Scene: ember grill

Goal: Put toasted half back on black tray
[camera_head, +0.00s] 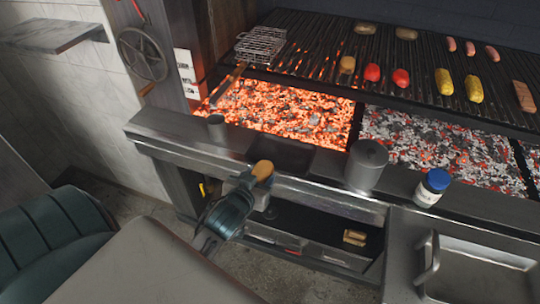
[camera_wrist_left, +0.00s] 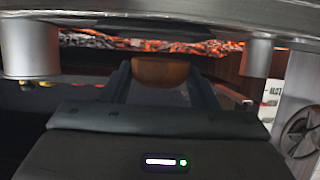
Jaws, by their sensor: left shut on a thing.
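My left gripper (camera_head: 258,174) is shut on a toasted half (camera_head: 263,169), a tan-brown rounded piece, in front of the metal ledge. In the left wrist view the toasted half (camera_wrist_left: 160,71) sits between the two dark fingers (camera_wrist_left: 161,88). A dark, flat, tray-like surface (camera_head: 285,153) lies on the ledge just behind the gripper. Another dark surface (camera_head: 320,236) on the lower shelf bears pale bread pieces (camera_head: 354,237). I cannot tell for certain which one is the black tray. My right gripper is not in view.
A grey cup (camera_head: 216,128), a lidded metal pot (camera_head: 366,165) and a blue-capped jar (camera_head: 432,188) stand on the ledge. Glowing embers (camera_head: 285,112) lie behind it, beneath the grill grate (camera_head: 320,45) with food.

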